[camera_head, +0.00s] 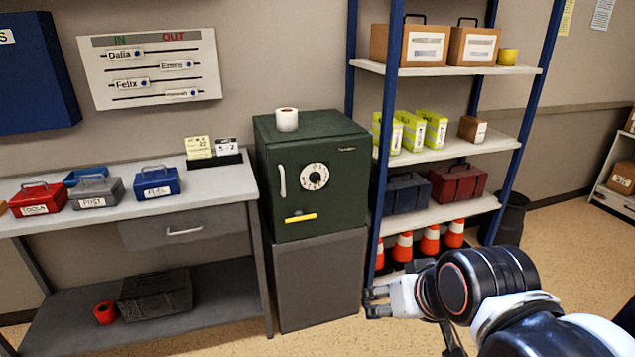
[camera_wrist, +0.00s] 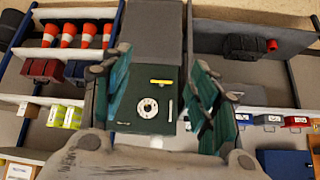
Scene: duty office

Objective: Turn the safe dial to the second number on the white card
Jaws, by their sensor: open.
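The dark green safe (camera_head: 312,215) stands on a grey cabinet. Its round white dial (camera_head: 315,176) is on the door, with a white handle to its left and a yellow bar below. The dial also shows in the upside-down wrist view (camera_wrist: 148,107), between my fingers. The dial's setting is too small to read. A white card (camera_head: 226,146) stands beside a yellow card on the desk left of the safe; its digits are too small to read surely. My gripper (camera_head: 376,302) is open and empty, low and right of the safe, apart from the dial.
A white roll (camera_head: 287,119) stands on the safe. Right of it is a blue-framed shelf rack (camera_head: 470,148) with boxes and orange cones. The desk (camera_head: 110,208) at left holds small labelled boxes. Open floor lies at the right.

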